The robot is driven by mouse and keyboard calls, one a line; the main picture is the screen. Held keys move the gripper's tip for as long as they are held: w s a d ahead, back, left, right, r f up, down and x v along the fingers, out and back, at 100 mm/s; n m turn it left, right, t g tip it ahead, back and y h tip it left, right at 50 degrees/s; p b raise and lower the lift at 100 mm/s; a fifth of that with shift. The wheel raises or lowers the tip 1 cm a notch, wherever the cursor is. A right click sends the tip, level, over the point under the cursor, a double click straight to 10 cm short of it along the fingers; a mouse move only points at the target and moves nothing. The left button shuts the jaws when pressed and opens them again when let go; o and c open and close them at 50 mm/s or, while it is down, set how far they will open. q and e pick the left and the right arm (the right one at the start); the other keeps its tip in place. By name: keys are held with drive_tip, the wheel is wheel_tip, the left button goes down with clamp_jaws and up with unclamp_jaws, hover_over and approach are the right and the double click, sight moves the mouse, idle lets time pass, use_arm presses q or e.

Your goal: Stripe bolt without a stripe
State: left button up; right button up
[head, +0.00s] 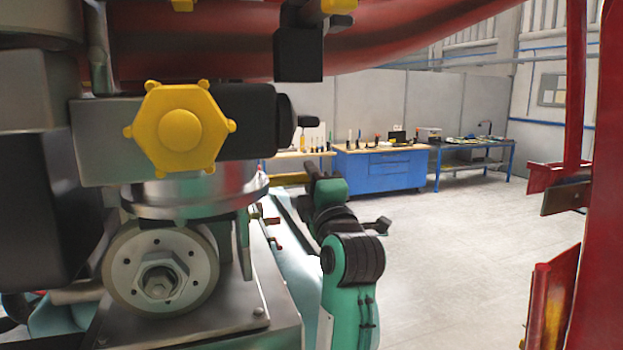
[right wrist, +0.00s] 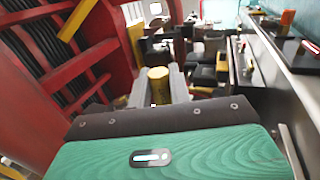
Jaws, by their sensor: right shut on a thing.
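My right gripper (right wrist: 157,88) is shut on a yellow cylinder (right wrist: 158,78), which stands up between its grey fingers in the right wrist view. In the head view the green and black right arm reaches up from the bottom, and a yellow rod-like piece (head: 289,179) shows at its far end. A large hex bolt (head: 158,283) sits in the middle of a round grey flange (head: 196,248) with several small dark spots around it. I see no clear stripe on this bolt. The gripper is apart from it, to the right. My left gripper is not in view.
A yellow knob (head: 180,130) juts from the machine above the flange. A red beam (head: 420,35) crosses the top, and red metalwork (head: 600,200) stands at the right. Blue workbenches (head: 385,168) with tools stand far back. The floor (head: 450,260) between is clear.

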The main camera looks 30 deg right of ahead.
drive_tip(key=shift+s, duration=0.25)
